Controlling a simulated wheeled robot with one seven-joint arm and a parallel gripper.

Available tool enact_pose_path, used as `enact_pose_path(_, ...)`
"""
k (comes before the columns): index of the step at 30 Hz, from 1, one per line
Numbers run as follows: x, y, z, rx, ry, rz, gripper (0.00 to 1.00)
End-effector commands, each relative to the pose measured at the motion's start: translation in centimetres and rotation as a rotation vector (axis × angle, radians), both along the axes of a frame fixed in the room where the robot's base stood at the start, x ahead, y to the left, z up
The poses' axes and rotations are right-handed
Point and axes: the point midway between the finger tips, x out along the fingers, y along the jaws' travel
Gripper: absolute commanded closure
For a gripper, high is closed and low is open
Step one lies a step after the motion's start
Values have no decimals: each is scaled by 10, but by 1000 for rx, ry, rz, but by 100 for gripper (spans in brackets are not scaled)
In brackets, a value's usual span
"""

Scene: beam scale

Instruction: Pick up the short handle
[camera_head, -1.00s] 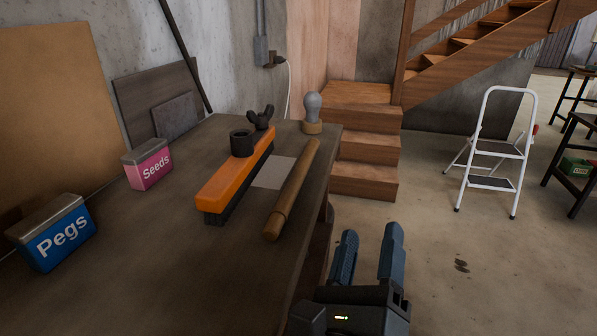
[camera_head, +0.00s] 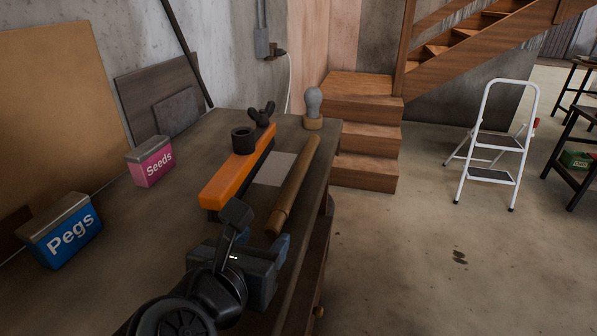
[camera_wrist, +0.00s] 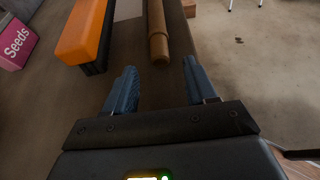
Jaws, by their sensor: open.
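The short handle (camera_head: 296,184) is a round brown wooden rod with a thicker near end. It lies lengthwise on the workbench near its right edge, right of an orange-backed brush. In the wrist view the handle (camera_wrist: 158,34) points toward me. My gripper (camera_head: 254,240) is open and empty, just short of the handle's near end. In the wrist view its two blue fingers (camera_wrist: 159,70) stand apart, with the near end lying ahead of the gap between them.
The orange brush (camera_head: 238,172) lies close on the left of the handle, with a grey card (camera_head: 275,169) between. A knob-topped stamp (camera_head: 313,108) stands at the far end. A Seeds tin (camera_head: 150,162) and a Pegs tin (camera_head: 62,231) stand left. Open floor lies right.

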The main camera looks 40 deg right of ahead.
Motion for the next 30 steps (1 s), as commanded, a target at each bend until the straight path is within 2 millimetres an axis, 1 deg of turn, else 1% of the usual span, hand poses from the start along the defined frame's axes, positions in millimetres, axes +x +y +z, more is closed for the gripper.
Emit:
enact_pose_path(3,10,-14,-3,-2,3,-4,44)
enact_pose_path(9,23,-31,-14,-2,1,-2,44)
enact_pose_path(18,25,-34,-16,-2,0,-1,45)
enact_pose_path(30,25,-33,-16,-2,-1,-1,83)
